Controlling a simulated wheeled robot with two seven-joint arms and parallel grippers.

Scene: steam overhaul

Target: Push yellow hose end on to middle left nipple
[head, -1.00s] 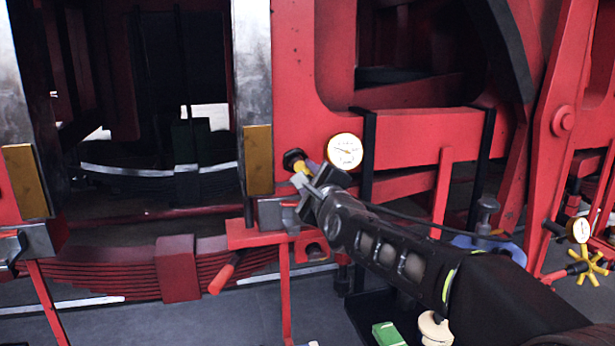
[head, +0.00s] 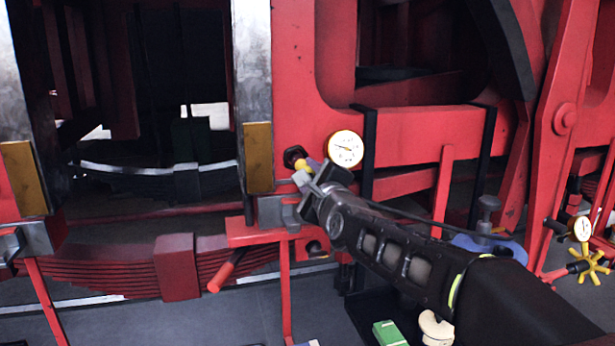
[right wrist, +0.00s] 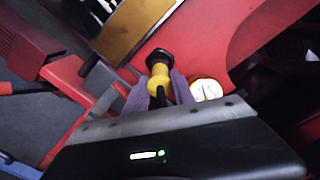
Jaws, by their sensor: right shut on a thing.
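The yellow hose end (head: 302,167) is in the jaws of my right gripper (head: 312,169), in front of the red frame beside the brass-coloured block. In the right wrist view the yellow hose end (right wrist: 158,78) sits between the two purple fingertips of the right gripper (right wrist: 159,92), with a dark hose behind it. A black round fitting (right wrist: 158,58) is right at its far end, in line with it. It also shows in the head view (head: 294,156). I cannot tell whether the hose end is over a nipple there. My left gripper is not in view.
A white dial gauge (head: 346,149) is close to the right of the gripper. The brass-coloured block (head: 258,158) is close on the left. A red bracket (head: 255,234) lies below. Another gauge (head: 580,229) and a yellow handwheel (head: 588,264) are at far right.

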